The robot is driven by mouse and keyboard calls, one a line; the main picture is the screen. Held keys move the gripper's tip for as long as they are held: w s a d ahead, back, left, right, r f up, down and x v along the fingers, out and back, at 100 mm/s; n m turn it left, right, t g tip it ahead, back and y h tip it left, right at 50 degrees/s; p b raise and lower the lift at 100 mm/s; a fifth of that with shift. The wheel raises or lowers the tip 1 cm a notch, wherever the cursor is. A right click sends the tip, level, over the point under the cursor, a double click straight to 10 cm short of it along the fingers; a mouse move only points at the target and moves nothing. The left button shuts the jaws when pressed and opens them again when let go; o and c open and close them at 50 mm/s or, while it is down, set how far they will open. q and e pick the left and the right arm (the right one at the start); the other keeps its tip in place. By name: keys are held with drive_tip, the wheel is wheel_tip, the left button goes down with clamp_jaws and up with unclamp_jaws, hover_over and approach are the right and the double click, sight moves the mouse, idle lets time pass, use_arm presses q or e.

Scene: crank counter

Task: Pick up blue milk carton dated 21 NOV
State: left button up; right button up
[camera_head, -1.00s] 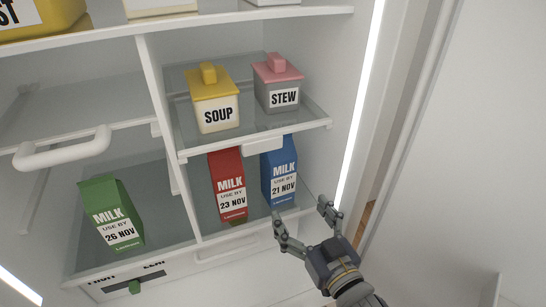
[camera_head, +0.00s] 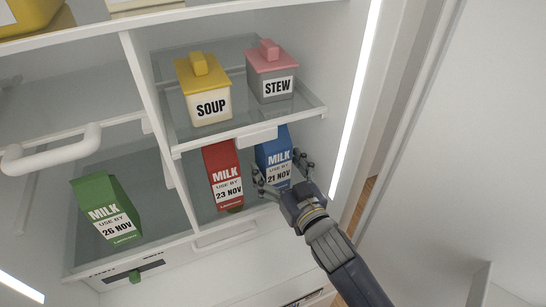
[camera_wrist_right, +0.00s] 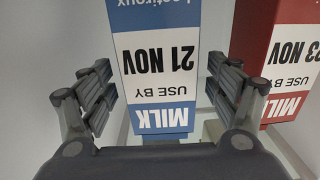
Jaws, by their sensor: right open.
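The blue milk carton (camera_head: 273,152), labelled USE BY 21 NOV, stands upright on the lower right fridge shelf. My right gripper (camera_head: 284,176) is open at the carton's front, with its fingers reaching to either side of the lower carton. In the right wrist view the blue carton (camera_wrist_right: 155,65) appears upside down between the two spread fingers of the right gripper (camera_wrist_right: 160,95). A gap shows on both sides, so the fingers look apart from it. The carton's base is partly hidden by the gripper. My left gripper is not in view.
A red milk carton (camera_head: 223,172), dated 23 NOV, stands close left of the blue one. A green carton (camera_head: 105,208), dated 26 NOV, is farther left past a divider. Soup (camera_head: 204,88) and stew (camera_head: 271,72) containers sit on the shelf above. The fridge's side wall is close right.

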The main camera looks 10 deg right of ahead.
drive_tip(key=shift+x, duration=1.2)
drive_tip(key=shift+w, duration=0.2)
drive_tip(key=shift+c, duration=0.8)
drive_tip(key=c, duration=1.4)
drive_tip(key=shift+r, duration=0.2)
drive_tip(key=shift+c, duration=1.4)
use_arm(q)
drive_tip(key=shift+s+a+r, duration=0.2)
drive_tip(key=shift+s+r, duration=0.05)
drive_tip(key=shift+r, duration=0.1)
use_arm(e)
drive_tip(key=shift+r, duration=0.1)
